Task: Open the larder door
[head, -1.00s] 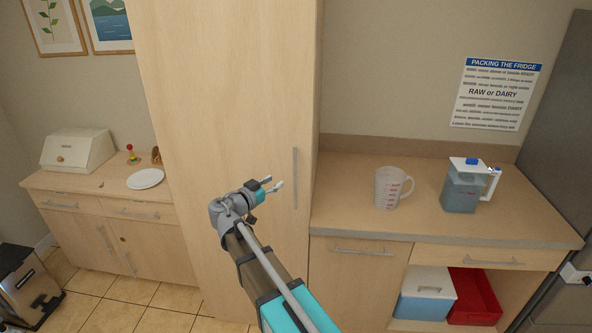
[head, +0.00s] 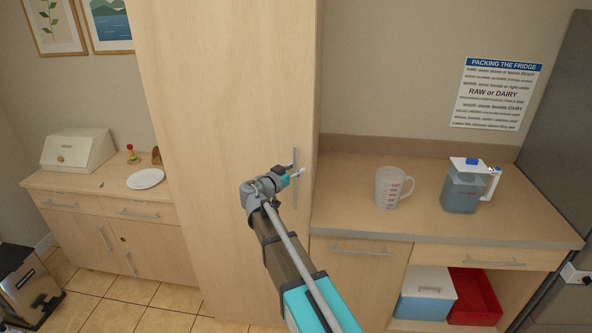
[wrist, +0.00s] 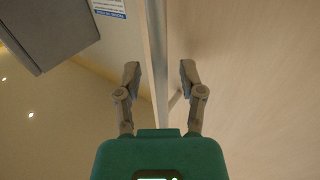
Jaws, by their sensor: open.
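The larder door (head: 225,100) is a tall pale wood panel and looks shut. Its long vertical grey bar handle (head: 295,195) is near the door's right edge. My gripper (head: 294,170) is at the handle in the head view, overlapping its middle part. In the wrist view, my gripper (wrist: 159,74) has its two fingers apart, one on each side of the handle bar (wrist: 157,50). I see a gap on both sides of the bar, and the door face (wrist: 250,80) fills the right of that view.
Right of the larder is a counter (head: 420,225) with a measuring jug (head: 390,187) and a lidded pitcher (head: 464,187). Left is a low cabinet with a bread bin (head: 76,149) and a plate (head: 146,178). A steel bin (head: 30,285) stands at the lower left.

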